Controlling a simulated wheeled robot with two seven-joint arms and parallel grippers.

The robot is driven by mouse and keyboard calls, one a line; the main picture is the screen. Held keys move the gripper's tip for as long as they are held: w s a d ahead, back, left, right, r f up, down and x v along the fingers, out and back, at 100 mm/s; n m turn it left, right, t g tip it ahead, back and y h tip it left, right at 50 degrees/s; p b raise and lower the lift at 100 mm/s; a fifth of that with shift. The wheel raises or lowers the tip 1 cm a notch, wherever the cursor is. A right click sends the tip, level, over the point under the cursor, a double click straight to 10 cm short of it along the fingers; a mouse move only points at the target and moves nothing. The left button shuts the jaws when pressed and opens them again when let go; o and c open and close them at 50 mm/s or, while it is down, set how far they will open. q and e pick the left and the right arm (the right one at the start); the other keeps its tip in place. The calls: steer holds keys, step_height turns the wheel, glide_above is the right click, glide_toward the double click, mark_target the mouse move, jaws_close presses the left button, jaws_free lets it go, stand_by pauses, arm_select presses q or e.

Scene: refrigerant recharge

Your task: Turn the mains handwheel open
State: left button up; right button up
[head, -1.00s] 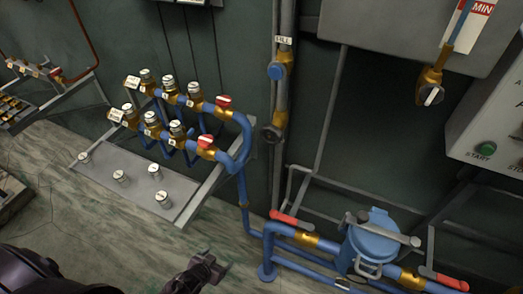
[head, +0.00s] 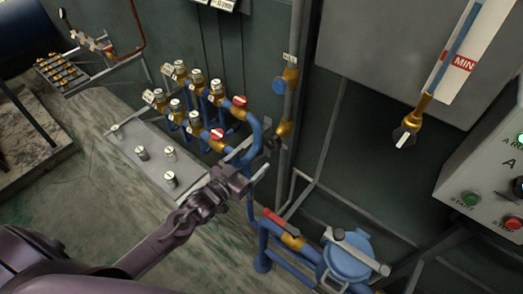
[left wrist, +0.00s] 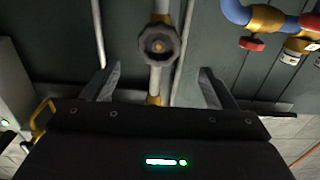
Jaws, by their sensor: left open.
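The mains handwheel, a small dark grey lobed wheel (left wrist: 158,45), sits on a vertical grey pipe, seen almost face-on in the left wrist view. In the head view the handwheel (head: 271,142) is small and dark, just beyond the gripper. My left gripper (head: 256,172) is open and empty, below and in front of the wheel. In the left wrist view its two fingers (left wrist: 158,84) stand apart on either side of the pipe's line, with the wheel above and between them. No contact with the wheel shows. My right gripper is out of view.
A valve manifold (head: 195,105) with several knobs and blue pipes stands left of the wheel. A blue lidded vessel (head: 347,258) and a red-handled valve (head: 276,220) are at lower right. A control box (head: 485,180) is at far right.

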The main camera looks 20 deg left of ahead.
mark_target(269, 143)
arm_select(q)
steer(key=b+x, duration=0.2)
steer(key=x, duration=0.1)
steer(key=b+x, duration=0.2)
steer(key=x, duration=0.2)
steer(key=shift+w+d+f, duration=0.1)
steer(key=shift+w+f, duration=0.05)
steer(key=shift+f, duration=0.1)
steer(key=shift+w+d+r, duration=0.1)
steer(key=shift+w+d, duration=0.05)
steer(key=shift+w, duration=0.1)
steer(key=shift+c, duration=0.3)
steer(key=c, duration=0.9)
steer(key=shift+r+n+p, duration=0.2)
steer(key=shift+n+p, duration=0.55)
steer(key=shift+n, duration=0.45)
steer(key=shift+n+p, duration=0.35)
steer(key=shift+n, duration=0.65)
steer(key=shift+f, duration=0.15)
steer(key=shift+n, duration=0.3)
